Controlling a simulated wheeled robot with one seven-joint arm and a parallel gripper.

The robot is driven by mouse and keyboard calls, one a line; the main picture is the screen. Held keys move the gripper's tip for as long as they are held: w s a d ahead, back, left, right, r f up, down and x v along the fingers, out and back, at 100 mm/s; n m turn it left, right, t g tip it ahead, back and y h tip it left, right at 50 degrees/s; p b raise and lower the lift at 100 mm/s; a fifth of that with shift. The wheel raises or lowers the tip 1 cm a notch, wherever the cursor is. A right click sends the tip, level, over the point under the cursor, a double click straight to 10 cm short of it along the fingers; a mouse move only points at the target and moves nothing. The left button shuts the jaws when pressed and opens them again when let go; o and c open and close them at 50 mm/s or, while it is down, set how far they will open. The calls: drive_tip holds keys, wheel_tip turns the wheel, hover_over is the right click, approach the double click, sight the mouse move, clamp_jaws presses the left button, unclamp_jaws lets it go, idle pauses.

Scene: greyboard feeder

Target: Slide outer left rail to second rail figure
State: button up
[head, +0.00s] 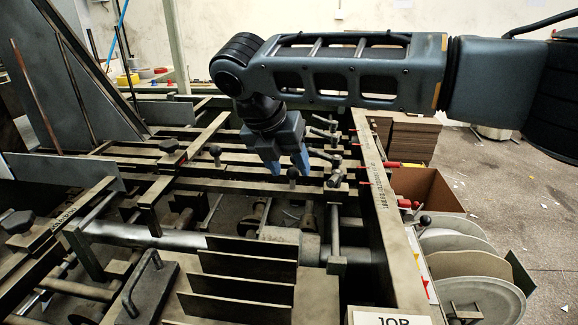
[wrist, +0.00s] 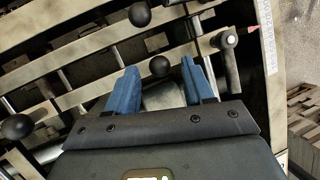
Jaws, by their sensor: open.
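My gripper (head: 289,163) points down over the crossbars of the feeder, right of the middle in the head view. Its two blue fingers are apart with nothing between them. In the wrist view the open gripper (wrist: 161,84) has a round black knob (wrist: 159,66) in line with the gap between its fingers; I cannot tell its depth. A long rail (head: 185,157) with black knobs runs lengthwise left of my gripper. Another rail (head: 40,235) with dark markings lies at the far left. I cannot tell which is the outer left rail. Printed figures (head: 383,205) run along the right side beam, too small to read.
Several knobbed clamps (head: 330,157) crowd the right of my gripper. Red-tipped pins (head: 390,164) stick out from the side beam. Upright dark plates (head: 240,290) and a black handle (head: 140,285) stand in front. Cardboard stacks (head: 408,138) sit beyond the beam.

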drive_tip(key=v, duration=0.6)
drive_tip(key=shift+r, duration=0.35)
drive_tip(key=shift+s+a, duration=0.1)
drive_tip(key=shift+a, duration=0.05)
